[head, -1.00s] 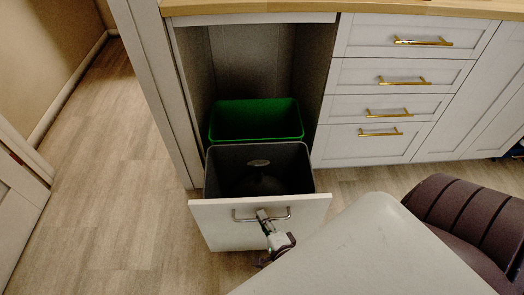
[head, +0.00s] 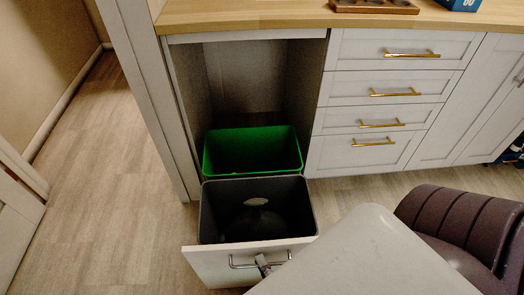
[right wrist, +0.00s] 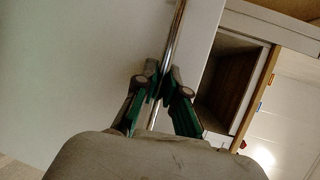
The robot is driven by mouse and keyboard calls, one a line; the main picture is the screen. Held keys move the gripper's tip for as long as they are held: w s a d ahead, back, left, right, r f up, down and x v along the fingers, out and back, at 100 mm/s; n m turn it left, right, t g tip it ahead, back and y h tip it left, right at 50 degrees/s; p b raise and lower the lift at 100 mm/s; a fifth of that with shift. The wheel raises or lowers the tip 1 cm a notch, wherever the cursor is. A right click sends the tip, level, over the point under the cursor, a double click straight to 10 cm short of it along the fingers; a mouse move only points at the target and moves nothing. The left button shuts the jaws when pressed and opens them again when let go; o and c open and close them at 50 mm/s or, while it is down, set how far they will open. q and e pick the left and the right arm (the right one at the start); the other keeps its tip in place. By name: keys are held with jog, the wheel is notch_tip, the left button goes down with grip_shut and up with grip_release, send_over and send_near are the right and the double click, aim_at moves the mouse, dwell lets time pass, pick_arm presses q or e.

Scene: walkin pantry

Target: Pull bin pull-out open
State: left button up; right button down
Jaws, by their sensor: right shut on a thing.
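The bin pull-out stands out from its cabinet bay, its white front (head: 215,266) well forward of the cabinet in the head view. It carries a dark grey bin (head: 212,212) in front and a green-rimmed bin (head: 252,150) behind, at the bay's mouth. A dark rounded thing with a light top lies in the grey bin. A silver bar handle (head: 243,265) crosses the front. My right gripper (head: 264,263) is at this handle, partly cut by my own arm. In the right wrist view its green-padded fingers (right wrist: 160,88) are closed around the bar (right wrist: 176,38). My left gripper is not in view.
White drawers (head: 385,88) with gold handles stand right of the bay under a wooden counter (head: 260,16). A tray and a blue box lie on the counter. A purple ribbed seat-like thing (head: 455,225) is at right. Floor (head: 100,190) at left is clear.

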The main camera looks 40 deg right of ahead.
jog(key=c, duration=1.2)
grip_release()
jog(key=v, duration=1.2)
jog(key=shift+f, duration=0.1)
